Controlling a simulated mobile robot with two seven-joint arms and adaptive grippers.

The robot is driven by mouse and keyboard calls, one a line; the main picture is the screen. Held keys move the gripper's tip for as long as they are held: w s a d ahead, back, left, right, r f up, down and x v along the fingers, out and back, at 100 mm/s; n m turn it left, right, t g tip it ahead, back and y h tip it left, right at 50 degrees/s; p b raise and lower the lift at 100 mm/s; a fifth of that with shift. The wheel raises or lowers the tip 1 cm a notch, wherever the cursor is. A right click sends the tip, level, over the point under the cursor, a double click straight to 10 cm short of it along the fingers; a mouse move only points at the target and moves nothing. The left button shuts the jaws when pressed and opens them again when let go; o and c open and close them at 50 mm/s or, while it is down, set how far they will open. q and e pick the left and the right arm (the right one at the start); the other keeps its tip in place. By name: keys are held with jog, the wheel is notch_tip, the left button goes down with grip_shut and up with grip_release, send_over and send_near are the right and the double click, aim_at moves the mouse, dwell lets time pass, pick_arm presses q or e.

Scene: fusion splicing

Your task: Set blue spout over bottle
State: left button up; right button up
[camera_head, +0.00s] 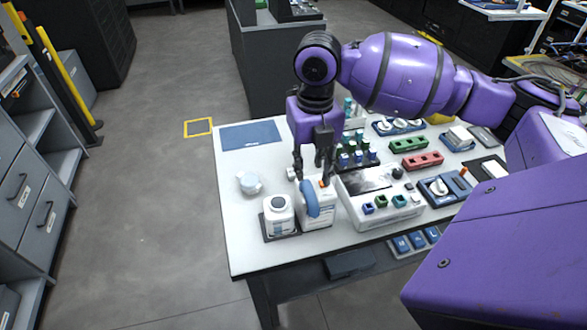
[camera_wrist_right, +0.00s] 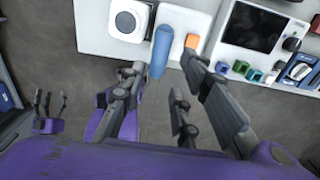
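The blue spout (camera_head: 312,202) is a long rounded piece between the fingers of my right gripper (camera_head: 313,172). In the right wrist view, the spout (camera_wrist_right: 161,50) lies between the two fingertips (camera_wrist_right: 160,66), with a gap on its right side. I see no firm grip. Behind it is a white container (camera_head: 316,220) with an orange part (camera_wrist_right: 192,41). My left gripper (camera_wrist_right: 49,98) shows small at the left, fingers apart and empty.
A grey-white device with a dark screen (camera_head: 369,181) stands just right of the white container. A round whitish item (camera_head: 249,183) lies left on the white table (camera_head: 240,240). The blue mat (camera_head: 250,136) behind is empty. Small tools and holders crowd the right side.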

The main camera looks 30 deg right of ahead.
aim_at(310, 190)
jog(key=shift+w, duration=0.3)
jog(key=f, duration=0.2)
jog(key=s+f, duration=0.1)
jog(key=f, duration=0.1)
jog(key=shift+s, duration=0.1)
notch_tip(310, 190, down, 2)
jog(key=shift+f, duration=0.2)
jog(key=shift+w+f, duration=0.2)
jog(key=shift+f, duration=0.3)
pick_arm(q)
jog(key=shift+s+f, duration=0.55)
jog(key=shift+s, duration=0.35)
pick_arm(e)
grip_shut()
